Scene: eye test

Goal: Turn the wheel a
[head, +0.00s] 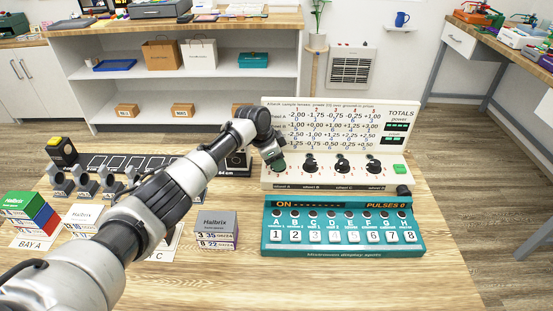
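The white test panel (330,183) stands upright at the right of the table, with a printed number chart and a row of dark round wheels along its lower part. Wheel A (280,170) is the leftmost and is mostly hidden by my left gripper. Wheel B (310,164), wheel C (342,165) and wheel D (374,166) are in plain view to its right. My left gripper (276,159) is at wheel A, in front of it. Its fingertips are too small and covered to tell whether they grip the wheel. My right gripper is not in view.
A teal console (340,248) with numbered keys lies in front of the panel. A green button (399,169) is on the panel's right. Hallrix boxes (216,224), stacked coloured boxes (30,208) and a dark tray (125,163) are on the left. The table's front right is bare.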

